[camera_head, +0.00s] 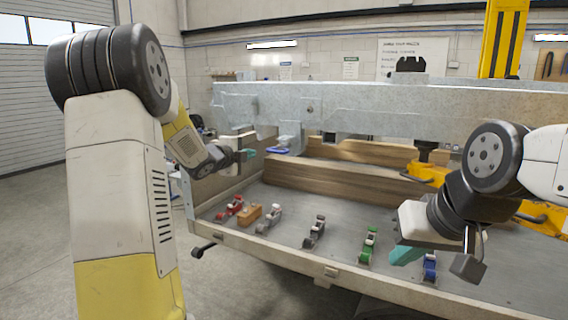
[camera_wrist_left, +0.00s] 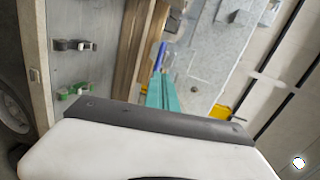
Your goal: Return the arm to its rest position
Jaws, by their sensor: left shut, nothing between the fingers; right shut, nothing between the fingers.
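My left gripper (camera_head: 248,153) is at the left end of the trailer frame, above the trailer bed, with its teal fingers shut and empty. The fingers (camera_wrist_left: 162,92) also show in the left wrist view, close together. My right gripper (camera_head: 405,256) hangs at the right above the front of the bed, its teal fingers shut and pointing down to the left. It is just left of a blue-ended item (camera_head: 430,267) on the bed. My left arm rises bent at the left of the head view; my right arm comes in from the right.
The trailer bed (camera_head: 290,205) carries a red item (camera_head: 230,208), an orange block (camera_head: 249,215), grey items (camera_head: 315,232) and a green item (camera_head: 369,245). Wooden beams (camera_head: 330,181) lie behind. A galvanized beam (camera_head: 370,105) spans above.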

